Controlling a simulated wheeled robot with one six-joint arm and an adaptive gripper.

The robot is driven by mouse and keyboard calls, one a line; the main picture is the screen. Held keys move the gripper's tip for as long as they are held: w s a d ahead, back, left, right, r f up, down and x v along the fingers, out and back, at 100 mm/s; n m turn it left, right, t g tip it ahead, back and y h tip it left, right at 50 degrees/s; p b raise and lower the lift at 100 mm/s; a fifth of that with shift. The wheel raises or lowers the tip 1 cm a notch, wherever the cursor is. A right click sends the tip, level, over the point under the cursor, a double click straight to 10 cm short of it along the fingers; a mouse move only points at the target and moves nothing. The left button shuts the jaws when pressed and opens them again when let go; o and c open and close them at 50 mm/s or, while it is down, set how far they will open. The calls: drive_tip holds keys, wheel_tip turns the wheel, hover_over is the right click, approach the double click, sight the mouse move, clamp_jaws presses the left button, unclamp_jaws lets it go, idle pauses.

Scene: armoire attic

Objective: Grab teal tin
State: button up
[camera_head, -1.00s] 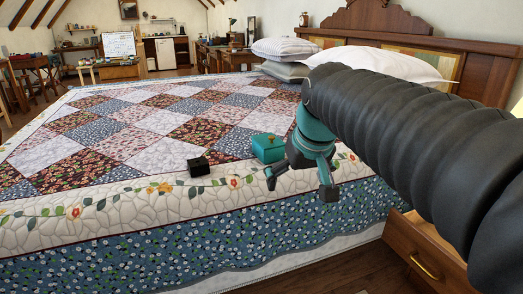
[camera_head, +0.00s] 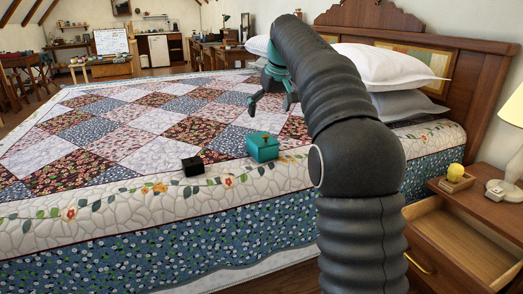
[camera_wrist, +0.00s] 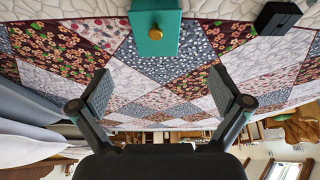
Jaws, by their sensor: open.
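The teal tin (camera_head: 263,147) is a small box with a gold detail on it, sitting on the patchwork quilt near the bed's front edge. In the wrist view the tin (camera_wrist: 155,30) shows at the top centre, beyond the open jaws. My gripper (camera_head: 271,103) is open and empty. It is above the quilt, farther back on the bed than the tin and apart from it. In the wrist view my gripper's two fingers (camera_wrist: 167,95) stand wide apart with only quilt seen between them.
A small black box (camera_head: 193,166) lies on the quilt left of the tin; it also shows in the wrist view (camera_wrist: 277,17). Pillows (camera_head: 385,66) lie by the headboard (camera_head: 485,62). A nightstand (camera_head: 466,215) with an open drawer, a yellow object (camera_head: 456,170) and a lamp stands at right.

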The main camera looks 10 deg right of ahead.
sight(263, 139)
drive_tip(key=b+x, duration=0.1)
drive_tip(key=x, duration=0.7)
drive_tip(key=shift+w+f, duration=0.25)
drive_tip(key=shift+w+d+b+x, duration=0.15)
drive_tip(key=shift+b+x, duration=0.15)
drive_tip(key=shift+x, duration=1)
drive_tip(key=shift+w+d+b+x, duration=0.1)
drive_tip(key=shift+b+x, duration=0.15)
drive_tip(key=shift+x, duration=1.1)
drive_tip(key=shift+r, duration=0.1)
drive_tip(key=c, duration=1.2)
